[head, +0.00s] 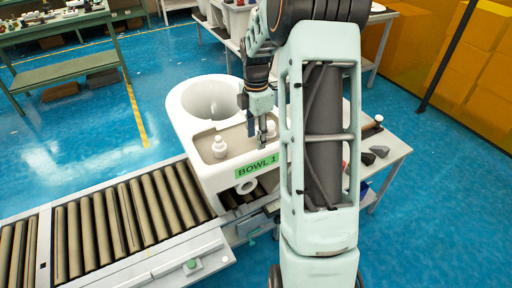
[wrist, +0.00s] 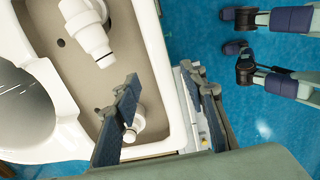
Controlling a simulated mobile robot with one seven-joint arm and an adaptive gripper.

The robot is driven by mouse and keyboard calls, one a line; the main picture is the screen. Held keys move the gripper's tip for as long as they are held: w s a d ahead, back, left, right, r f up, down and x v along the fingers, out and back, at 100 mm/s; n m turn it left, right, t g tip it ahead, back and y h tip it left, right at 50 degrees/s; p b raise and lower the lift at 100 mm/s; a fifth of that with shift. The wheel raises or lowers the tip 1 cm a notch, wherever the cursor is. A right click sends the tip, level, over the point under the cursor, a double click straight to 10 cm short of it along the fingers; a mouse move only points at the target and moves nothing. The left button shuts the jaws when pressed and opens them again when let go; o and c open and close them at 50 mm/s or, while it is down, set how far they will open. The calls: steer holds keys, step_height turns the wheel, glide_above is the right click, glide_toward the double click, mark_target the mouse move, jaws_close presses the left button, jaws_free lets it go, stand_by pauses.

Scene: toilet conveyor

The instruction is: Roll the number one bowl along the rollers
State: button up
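The number one bowl is a white toilet (head: 197,172) with a green "BOWL 1" label (head: 258,171) on its side. It sits at the right end of the roller conveyor (head: 139,208). Its round bowl opening is at the back, and its open cistern holds white fittings. In the wrist view the cistern wall (wrist: 157,70) runs between my fingers. My gripper (head: 262,136) points down at the cistern's right edge. In the wrist view my gripper (wrist: 163,112) is open, with one finger inside the cistern and one outside. Contact with the wall cannot be told.
A white-topped side table (head: 392,150) with small dark parts stands at the right, partly behind my arm. A green workbench (head: 65,60) is at the back left. The rollers left of the bowl are bare. Blue floor (head: 80,135) is open behind the conveyor.

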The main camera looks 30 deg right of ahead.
steer(key=shift+r, duration=2.2)
steer(key=s+r, duration=0.3)
steer(key=s, duration=1.5)
steer(key=shift+d, duration=0.3)
steer(key=shift+w, duration=0.1)
